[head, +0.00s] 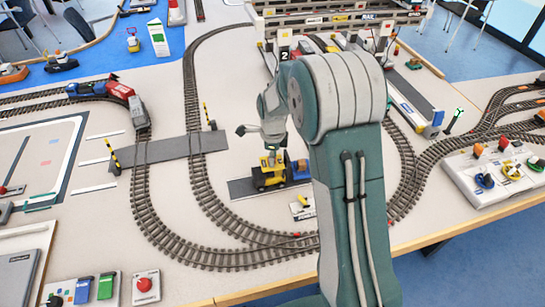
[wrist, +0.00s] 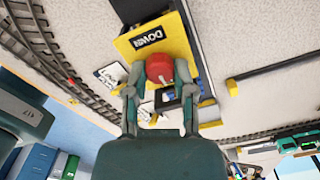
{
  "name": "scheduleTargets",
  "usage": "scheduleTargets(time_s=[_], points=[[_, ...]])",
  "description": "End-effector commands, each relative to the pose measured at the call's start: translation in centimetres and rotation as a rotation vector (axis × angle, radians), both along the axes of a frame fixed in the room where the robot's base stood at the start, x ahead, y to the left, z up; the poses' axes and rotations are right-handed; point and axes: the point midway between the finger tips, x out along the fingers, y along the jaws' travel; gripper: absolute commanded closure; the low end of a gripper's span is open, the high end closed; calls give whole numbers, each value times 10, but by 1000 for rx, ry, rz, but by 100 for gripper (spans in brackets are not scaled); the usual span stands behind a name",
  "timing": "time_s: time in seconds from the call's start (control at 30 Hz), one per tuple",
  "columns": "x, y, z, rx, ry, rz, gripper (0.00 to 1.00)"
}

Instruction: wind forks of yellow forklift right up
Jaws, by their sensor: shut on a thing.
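The yellow forklift (head: 268,180) stands on a dark grey strip in the middle of the layout in the head view. In the wrist view its yellow body (wrist: 122,46) carries a black label (wrist: 148,38) reading DOWN. A round red knob (wrist: 159,66) is beside the label. My gripper (wrist: 160,80) is shut on the red knob, one finger on each side. In the head view my gripper (head: 270,146) is just above the forklift, partly dark and small. The height of the forks cannot be made out.
Rail track (head: 205,190) curves around the forklift, with a grey level crossing (head: 165,148) to the left. My arm hides the table to the right. A control panel (head: 500,175) with several levers is at far right.

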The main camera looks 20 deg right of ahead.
Motion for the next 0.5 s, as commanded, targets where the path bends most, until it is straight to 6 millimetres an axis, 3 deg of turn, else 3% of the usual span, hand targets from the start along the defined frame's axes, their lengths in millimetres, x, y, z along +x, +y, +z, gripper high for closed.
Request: scheduleTargets(time_s=[0.13, 0.17, 0.2, 0.23, 0.5], points=[[0, 0, -1, 1, -1, 1, 100], [0, 0, -1, 1, -1, 1, 58], [0, 0, -1, 0, -2, 1, 40], [0, 0, 0, 1, -1, 1, 31], [0, 0, 0, 0, -2, 1, 31]])
